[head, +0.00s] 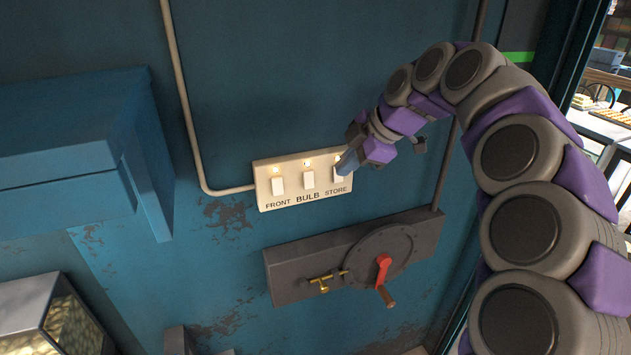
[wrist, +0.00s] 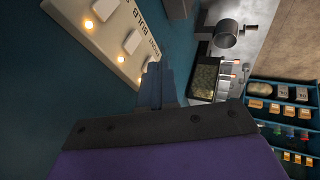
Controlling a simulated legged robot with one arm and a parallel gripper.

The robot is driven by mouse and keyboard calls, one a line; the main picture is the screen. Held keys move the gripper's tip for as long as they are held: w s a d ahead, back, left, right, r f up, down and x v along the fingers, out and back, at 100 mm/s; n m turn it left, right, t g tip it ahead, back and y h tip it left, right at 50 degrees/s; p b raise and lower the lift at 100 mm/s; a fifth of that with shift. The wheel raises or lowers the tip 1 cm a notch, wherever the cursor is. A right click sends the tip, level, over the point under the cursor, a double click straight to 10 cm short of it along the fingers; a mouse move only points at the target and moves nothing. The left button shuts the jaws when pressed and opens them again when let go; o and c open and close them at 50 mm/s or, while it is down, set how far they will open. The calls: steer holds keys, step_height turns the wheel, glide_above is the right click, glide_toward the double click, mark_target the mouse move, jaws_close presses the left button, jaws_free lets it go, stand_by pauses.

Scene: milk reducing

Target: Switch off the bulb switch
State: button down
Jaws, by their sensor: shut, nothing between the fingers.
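A cream switch panel (head: 318,195) is fixed to the blue wall, with three white switches labelled FRONT, BULB and STORE. The bulb switch (head: 308,180) is the middle one, with a small lit lamp above it. The FRONT switch (head: 278,186) is left of it, and its lamp is lit too. My gripper (head: 346,163) is shut and empty, its tip in front of the STORE switch at the panel's right end, partly hiding it. In the wrist view the shut fingers (wrist: 157,82) are beside the panel (wrist: 100,30); contact cannot be told.
A blue box (head: 70,150) juts out at left. A beige conduit (head: 184,95) runs down to the panel. The wall above the panel is clear.

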mark_target(309, 180)
steer(key=shift+f, duration=0.1)
steer(key=w+a+f+p, duration=0.1)
steer(key=w+a+f, duration=0.4)
steer(key=w+f, duration=0.2)
steer(key=shift+a+f, duration=0.4)
steer(key=shift+f, duration=0.4)
